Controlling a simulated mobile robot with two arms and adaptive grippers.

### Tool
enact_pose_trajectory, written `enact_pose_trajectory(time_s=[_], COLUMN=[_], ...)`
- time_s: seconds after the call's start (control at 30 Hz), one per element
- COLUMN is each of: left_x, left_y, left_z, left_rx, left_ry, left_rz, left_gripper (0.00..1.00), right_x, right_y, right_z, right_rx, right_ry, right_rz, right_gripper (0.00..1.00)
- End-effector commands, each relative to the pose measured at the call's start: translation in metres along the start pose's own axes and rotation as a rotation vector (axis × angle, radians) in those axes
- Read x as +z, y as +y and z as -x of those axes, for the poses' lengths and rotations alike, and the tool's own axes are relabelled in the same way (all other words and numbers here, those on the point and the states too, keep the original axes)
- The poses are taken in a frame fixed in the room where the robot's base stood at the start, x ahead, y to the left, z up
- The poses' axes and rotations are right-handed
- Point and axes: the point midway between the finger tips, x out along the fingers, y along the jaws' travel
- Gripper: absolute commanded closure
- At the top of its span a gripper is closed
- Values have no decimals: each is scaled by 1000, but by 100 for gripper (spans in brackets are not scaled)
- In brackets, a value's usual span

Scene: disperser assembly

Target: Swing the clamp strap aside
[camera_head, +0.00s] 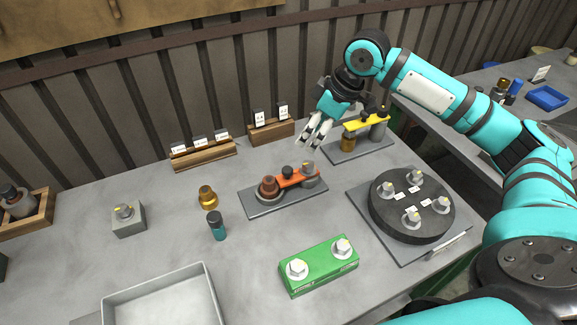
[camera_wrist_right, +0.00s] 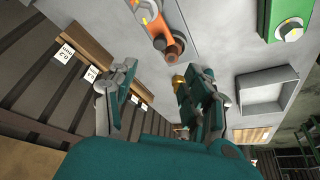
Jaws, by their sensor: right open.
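An orange strap (camera_head: 297,178) lies over a grey base plate (camera_head: 262,207) in the middle of the table. A brown-red round part (camera_head: 268,187) is at its left end, a dark knob (camera_head: 287,172) stands near its middle, and a grey bolt (camera_head: 308,169) is at its right end. The orange strap also shows in the right wrist view (camera_wrist_right: 171,38). A second, yellow strap (camera_head: 366,122) bridges posts on a plate at the back right. My right gripper (camera_head: 312,143) is open and empty, above and behind the orange strap, left of the yellow one. My left gripper is out of view.
A black disc (camera_head: 411,231) with several bolts stands at the right. A green block (camera_head: 318,266) with two bolts is in front. A brass fitting (camera_head: 208,197), a teal-dark cylinder (camera_head: 217,227) and a grey tray (camera_head: 163,296) are at the left. Wooden label racks (camera_head: 203,154) stand behind.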

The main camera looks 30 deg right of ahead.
Motion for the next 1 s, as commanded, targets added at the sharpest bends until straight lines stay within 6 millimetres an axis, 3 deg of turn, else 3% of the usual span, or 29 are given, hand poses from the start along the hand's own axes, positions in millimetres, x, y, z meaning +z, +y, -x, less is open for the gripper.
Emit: enact_pose_trajectory(time_s=[0.4, 0.6, 0.8, 1.0], left_x=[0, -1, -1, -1], left_y=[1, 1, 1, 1], left_z=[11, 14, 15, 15], left_rx=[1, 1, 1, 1], left_ry=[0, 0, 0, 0], left_rz=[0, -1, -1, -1], left_gripper=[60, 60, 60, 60], right_x=[0, 0, 0, 0], right_y=[-1, -1, 0, 0], right_z=[-92, -126, -143, -145], right_rx=[-3, -2, -1, 1], right_ry=[-2, -2, -1, 0], right_rz=[1, -1, 0, 1], right_gripper=[50, 50, 50, 50])
